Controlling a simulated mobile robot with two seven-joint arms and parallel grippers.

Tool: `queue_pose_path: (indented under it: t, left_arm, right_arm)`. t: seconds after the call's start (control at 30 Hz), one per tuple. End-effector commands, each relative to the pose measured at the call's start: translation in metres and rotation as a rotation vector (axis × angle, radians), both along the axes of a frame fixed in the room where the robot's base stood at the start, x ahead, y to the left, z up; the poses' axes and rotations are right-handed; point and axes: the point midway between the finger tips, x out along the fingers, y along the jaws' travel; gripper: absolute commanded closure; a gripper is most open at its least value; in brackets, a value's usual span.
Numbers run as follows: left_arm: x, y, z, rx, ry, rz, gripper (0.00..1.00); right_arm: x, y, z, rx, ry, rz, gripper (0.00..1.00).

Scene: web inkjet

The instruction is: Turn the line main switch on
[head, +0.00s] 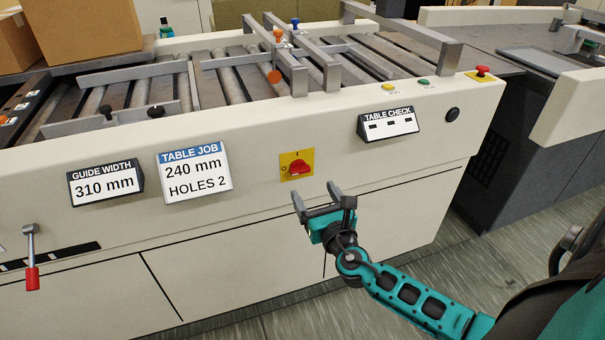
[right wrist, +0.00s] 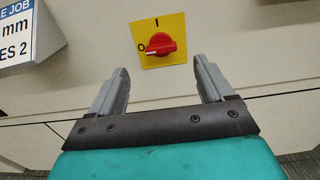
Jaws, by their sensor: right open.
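The line main switch (head: 299,168) is a red rotary knob on a yellow plate (head: 285,157), on the cream front panel of the machine. In the right wrist view the knob (right wrist: 161,44) lies roughly level, its narrow end toward the O mark at the left; the I mark is at the top of the plate (right wrist: 176,24). My right gripper (head: 318,195) is open and empty, below the switch and apart from it. In the right wrist view its two fingers (right wrist: 160,82) point toward the panel, with the switch above and between them. My left gripper is not in view.
Left of the switch are a "TABLE JOB" sign (head: 194,173) and a "GUIDE WIDTH" sign (head: 105,183). A "TABLE CHECK" box (head: 388,123) and a black round button (head: 452,115) are to the right. A red lever (head: 32,277) hangs at far left. Space before the panel is clear.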

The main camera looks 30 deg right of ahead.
Motion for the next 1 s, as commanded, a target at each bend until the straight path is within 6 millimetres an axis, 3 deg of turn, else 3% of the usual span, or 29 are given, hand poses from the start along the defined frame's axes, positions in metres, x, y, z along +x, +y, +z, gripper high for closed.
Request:
queue_pose_path:
  t: [0.2,0.43,0.87,1.0]
  left_arm:
    - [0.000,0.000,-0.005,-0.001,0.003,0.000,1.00]
    - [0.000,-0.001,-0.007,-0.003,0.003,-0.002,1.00]
    - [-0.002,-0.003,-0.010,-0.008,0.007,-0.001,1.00]
    - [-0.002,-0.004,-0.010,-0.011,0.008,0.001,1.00]
  right_arm:
    - [0.044,-0.010,0.000,0.004,-0.003,-0.002,0.19]
    - [0.074,-0.018,-0.001,0.005,-0.001,-0.001,0.19]
    - [0.084,-0.020,0.000,0.005,0.001,0.000,0.19]
    - [0.084,-0.020,0.000,0.005,0.001,0.000,0.30]
